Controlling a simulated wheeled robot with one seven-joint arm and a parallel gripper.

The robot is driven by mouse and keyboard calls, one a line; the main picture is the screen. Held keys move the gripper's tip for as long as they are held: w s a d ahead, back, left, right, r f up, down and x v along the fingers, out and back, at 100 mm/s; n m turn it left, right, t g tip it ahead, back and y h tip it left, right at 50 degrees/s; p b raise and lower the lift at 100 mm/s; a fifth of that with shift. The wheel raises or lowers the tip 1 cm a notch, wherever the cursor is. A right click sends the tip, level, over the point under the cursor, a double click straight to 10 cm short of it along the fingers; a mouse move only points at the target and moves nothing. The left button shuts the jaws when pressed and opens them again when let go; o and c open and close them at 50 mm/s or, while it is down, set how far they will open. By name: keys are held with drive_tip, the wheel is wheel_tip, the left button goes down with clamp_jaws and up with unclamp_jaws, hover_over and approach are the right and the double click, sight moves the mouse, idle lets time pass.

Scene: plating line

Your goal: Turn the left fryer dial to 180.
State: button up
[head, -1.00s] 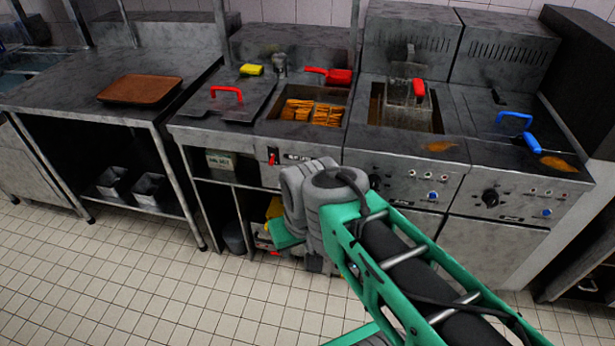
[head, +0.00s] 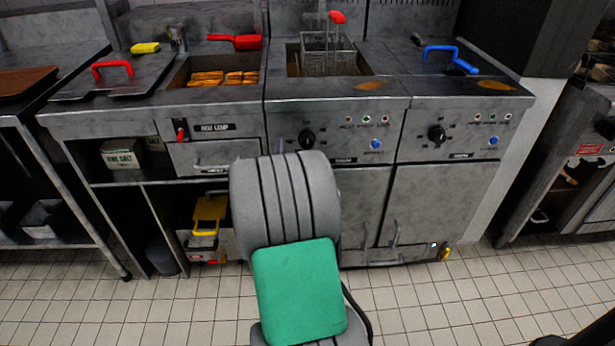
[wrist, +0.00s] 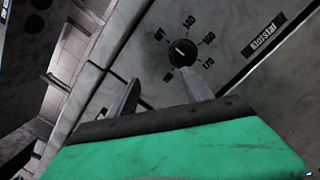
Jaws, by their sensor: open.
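The left fryer's dial (head: 306,139), a black round knob, is on the front panel of the left fryer (head: 345,118). In the wrist view a black dial (wrist: 183,52) with a pale pointer mark is ringed by numbers, 140, 160 and 170 among them; its exact setting is too small to read. My gripper (wrist: 160,78) is open and empty, its right finger close below this dial and covering part of the scale. Contact cannot be told. In the head view my arm hides the gripper, below the left dial.
The right fryer's dial (head: 436,133) is on the neighbouring panel. A blue button (head: 376,144) is right of the left dial. A fry basket (head: 328,55) with a red handle stands in the left fryer. Door handles stick out below. The tiled floor in front is clear.

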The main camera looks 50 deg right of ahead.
sight(307, 146)
drive_tip(key=s+d+f+n+t+h+b, duration=0.1)
drive_tip(key=s+f+n+t+h+b, duration=0.15)
drive_tip(key=s+f+n, duration=0.45)
drive_tip(key=shift+n+y, duration=0.25)
drive_tip(key=shift+n, duration=0.25)
drive_tip(key=w+d+r+p, duration=0.1)
drive_tip(key=w+d+r, duration=0.1)
drive_tip(key=w+d+r+p, duration=0.2)
drive_tip(key=w+r, duration=0.1)
drive_tip(key=shift+w+d+r, duration=0.2)
drive_tip(key=shift+d+r, duration=0.05)
drive_tip(key=shift+d, duration=0.1)
drive_tip(key=shift+w+d, duration=0.35)
drive_tip(key=c, duration=1.1)
drive_tip(key=shift+f+b, duration=0.1)
drive_tip(key=shift+b, duration=0.35)
